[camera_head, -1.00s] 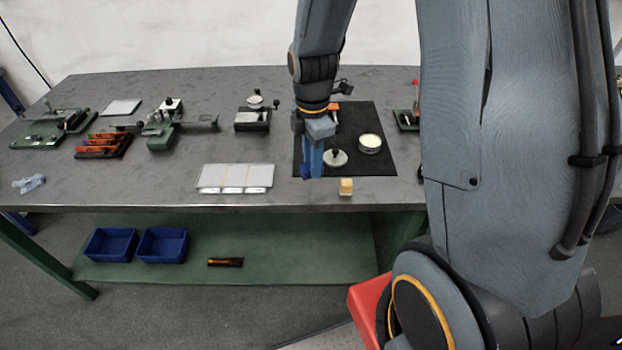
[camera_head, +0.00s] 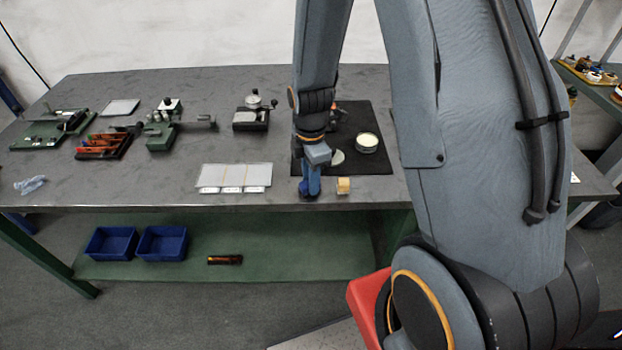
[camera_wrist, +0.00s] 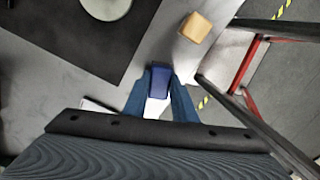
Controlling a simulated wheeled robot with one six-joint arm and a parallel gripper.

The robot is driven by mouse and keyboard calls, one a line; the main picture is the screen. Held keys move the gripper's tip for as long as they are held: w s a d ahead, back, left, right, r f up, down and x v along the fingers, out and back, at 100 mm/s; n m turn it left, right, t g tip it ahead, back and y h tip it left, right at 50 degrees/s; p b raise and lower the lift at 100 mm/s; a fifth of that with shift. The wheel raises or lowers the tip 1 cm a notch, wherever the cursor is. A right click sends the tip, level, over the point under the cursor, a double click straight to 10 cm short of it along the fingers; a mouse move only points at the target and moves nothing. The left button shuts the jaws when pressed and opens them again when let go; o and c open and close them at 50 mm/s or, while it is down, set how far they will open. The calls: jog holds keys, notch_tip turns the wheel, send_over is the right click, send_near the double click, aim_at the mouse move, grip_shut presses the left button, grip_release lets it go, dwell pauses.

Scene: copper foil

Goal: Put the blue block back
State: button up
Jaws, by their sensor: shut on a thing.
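The blue block (camera_wrist: 160,82) is between the blue fingers of my gripper (camera_wrist: 160,92) in the wrist view, and the fingers are shut on it. In the head view my gripper (camera_head: 309,188) is at the table's front part, between the white three-part tray and a small yellowish block (camera_head: 343,185). The yellowish block also shows in the wrist view (camera_wrist: 195,27), apart from the blue block. In the head view the blue block is mostly hidden by the fingers. I cannot tell whether it touches the table.
The black mat (camera_head: 378,183) with a round pale-topped tin (camera_head: 367,142) lies behind my gripper. The white tray (camera_head: 236,176) is to its left. Green fixtures (camera_head: 160,138) and a rack of coloured items (camera_head: 104,144) stand further left. Two blue bins (camera_head: 162,244) sit on the lower shelf.

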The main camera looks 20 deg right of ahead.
jog(key=shift+f, duration=0.15)
jog(key=o, duration=1)
notch_tip(320, 180, up, 12)
jog(key=b, duration=0.3)
jog(key=s+m, duration=0.3)
jog(key=m, duration=0.3)
jog(key=s+m+t, duration=0.1)
jog(key=s+m, duration=0.2)
jog(key=m, duration=0.3)
jog(key=s+m, duration=0.3)
jog(key=m, duration=0.4)
jog(key=shift+s+a+r+t, duration=0.1)
jog(key=shift+s+r+t, duration=0.1)
jog(key=shift+r+t, duration=0.15)
jog(key=shift+f, duration=0.15)
jog(key=shift+f+b, duration=0.95)
jog(key=shift+b, duration=0.05)
